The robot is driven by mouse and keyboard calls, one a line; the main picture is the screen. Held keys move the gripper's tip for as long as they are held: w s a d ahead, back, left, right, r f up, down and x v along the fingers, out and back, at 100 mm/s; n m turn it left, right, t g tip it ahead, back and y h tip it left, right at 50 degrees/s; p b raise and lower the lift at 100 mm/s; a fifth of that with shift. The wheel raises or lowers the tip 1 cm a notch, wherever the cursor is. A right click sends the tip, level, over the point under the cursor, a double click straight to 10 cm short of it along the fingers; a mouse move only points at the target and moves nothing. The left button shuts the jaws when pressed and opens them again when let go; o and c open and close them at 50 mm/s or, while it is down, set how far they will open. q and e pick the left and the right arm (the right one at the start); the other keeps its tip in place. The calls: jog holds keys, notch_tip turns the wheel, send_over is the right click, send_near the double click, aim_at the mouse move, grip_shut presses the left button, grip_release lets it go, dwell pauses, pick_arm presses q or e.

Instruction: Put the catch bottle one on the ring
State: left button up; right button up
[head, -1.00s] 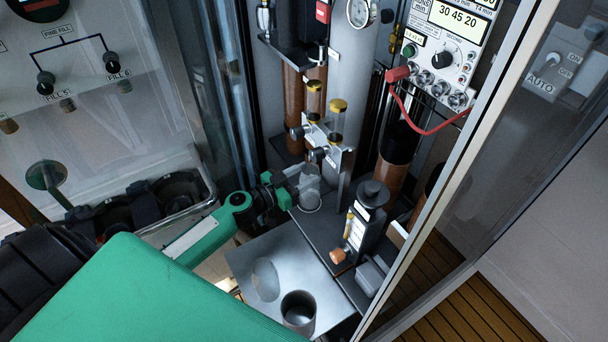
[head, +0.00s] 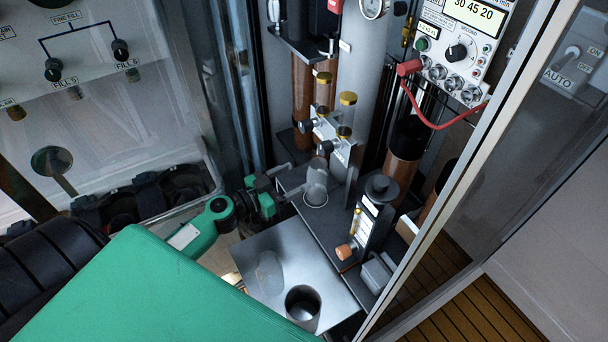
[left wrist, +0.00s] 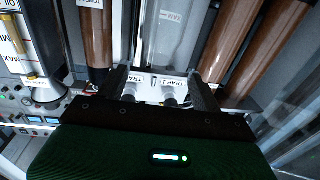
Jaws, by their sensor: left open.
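A clear glass catch bottle (head: 317,178) stands upright on a dark shelf, below the small taps of the trap block. A pale ring shows around its foot; I cannot tell whether this is a separate ring or the bottle's base. My left gripper (head: 289,182) is open to the left of the bottle, its fingers pointing at it, with a small gap. In the left wrist view, the open fingers (left wrist: 163,88) frame the white trap block (left wrist: 155,84) and its taps; I cannot make out the bottle there. My right gripper is not in view.
A metal plate (head: 318,267) with an oval mark or hole and a dark-mouthed metal cup (head: 302,304) lies in front. A black device with an orange knob (head: 345,251) stands right of the bottle. A framed glass panel (head: 468,180) closes the right side.

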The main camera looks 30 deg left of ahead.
pick_arm(q)
jog(key=shift+b+v, duration=0.7)
jog(key=shift+v, duration=2.05)
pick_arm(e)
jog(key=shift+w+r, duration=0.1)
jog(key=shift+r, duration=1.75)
